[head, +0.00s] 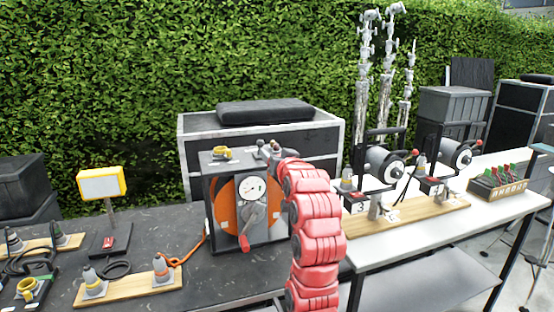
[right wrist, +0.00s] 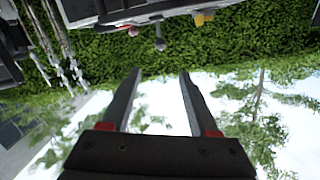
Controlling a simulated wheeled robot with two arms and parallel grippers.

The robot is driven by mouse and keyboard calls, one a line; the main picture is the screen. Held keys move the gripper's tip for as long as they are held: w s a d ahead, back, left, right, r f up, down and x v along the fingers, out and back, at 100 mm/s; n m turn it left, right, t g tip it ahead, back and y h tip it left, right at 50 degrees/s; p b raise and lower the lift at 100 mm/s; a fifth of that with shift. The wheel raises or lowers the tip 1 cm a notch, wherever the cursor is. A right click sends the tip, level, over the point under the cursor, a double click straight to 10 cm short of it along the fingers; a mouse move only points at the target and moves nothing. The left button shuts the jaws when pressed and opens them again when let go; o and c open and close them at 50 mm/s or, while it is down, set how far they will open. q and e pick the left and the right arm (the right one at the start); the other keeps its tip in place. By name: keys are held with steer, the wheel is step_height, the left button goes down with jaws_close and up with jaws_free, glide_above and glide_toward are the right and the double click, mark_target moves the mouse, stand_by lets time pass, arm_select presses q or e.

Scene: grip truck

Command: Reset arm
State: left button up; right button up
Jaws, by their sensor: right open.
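My right arm (head: 316,230), red and segmented, rises from the bottom of the head view in front of the grey machine with an orange disc and dial (head: 236,208). My right gripper (head: 268,148) is at the arm's upper end, beside the machine's top right corner, small and partly hidden. In the right wrist view its two dark fingers (right wrist: 158,75) are spread apart with nothing between them. Beyond them that view shows hedge and sky, apparently upside down. A red knob (right wrist: 133,31) and a grey knob (right wrist: 160,44) lie past the fingertips. My left gripper is not in view.
The dark table (head: 150,225) holds a yellow-framed lamp (head: 102,183) and connectors on wooden boards (head: 130,288). The white table (head: 420,240) holds two reel devices (head: 380,163) and a lever box (head: 500,182). A large case (head: 325,135) and a hedge stand behind.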

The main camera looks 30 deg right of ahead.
steer(key=shift+w+f, duration=0.1)
steer(key=shift+f, duration=0.05)
steer(key=shift+a, duration=0.1)
stand_by(0.3)
